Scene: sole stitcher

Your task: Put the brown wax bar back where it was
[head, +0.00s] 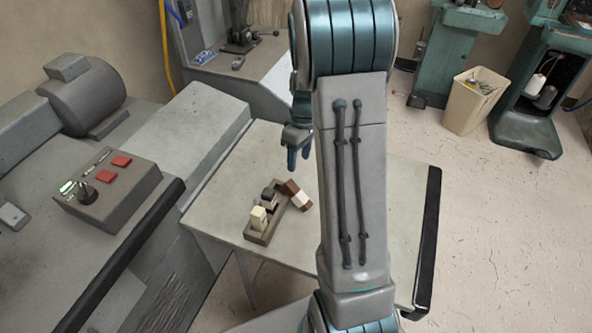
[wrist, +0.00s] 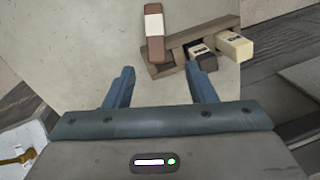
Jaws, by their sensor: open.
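The brown wax bar (head: 296,194), with a white band around its middle, lies at an angle at the far right end of a wooden rack (head: 263,237) on the table. In the wrist view the brown bar (wrist: 154,32) overlaps the left end of the rack (wrist: 200,33); whether it rests on the rim or beside it I cannot tell. An empty space shows in the rack beside it. A black bar (wrist: 204,58) and a cream bar (wrist: 235,46) stand in the rack. My gripper (head: 299,156) is open and empty above the table, its fingers (wrist: 160,80) apart from the bar.
The pale table top (head: 225,195) is clear around the rack. A grey machine with a control box (head: 108,188) stands at the left. A bin (head: 474,103) and green machines (head: 448,45) stand on the floor at the back right.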

